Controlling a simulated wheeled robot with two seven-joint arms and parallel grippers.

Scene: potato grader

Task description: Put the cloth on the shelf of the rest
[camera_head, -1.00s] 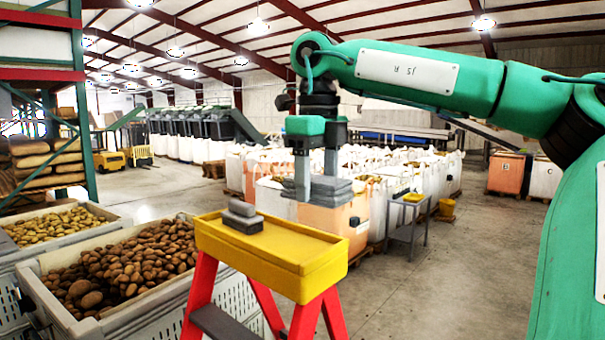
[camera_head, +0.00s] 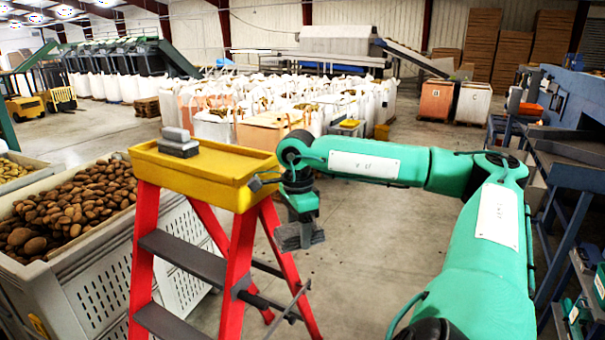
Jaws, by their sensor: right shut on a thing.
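My right gripper (camera_head: 299,228) hangs from the green arm, just right of the yellow-topped ladder, below the level of its top. It is shut on a grey folded cloth (camera_head: 301,239); the fingers and the cloth are similar in colour, so their edges are hard to separate. A small stand with a yellow thing on top (camera_head: 349,124) is farther back, by the white bags; it may be the rest, but its shelf is not clear here. My left gripper is out of view.
The red stepladder's yellow top (camera_head: 215,170) carries a grey two-part block (camera_head: 178,144). A crate of potatoes (camera_head: 60,270) stands at left. Blue machinery (camera_head: 568,110) is at right. Bare floor (camera_head: 400,200) lies behind the arm. Orange and white boxes stand farther back.

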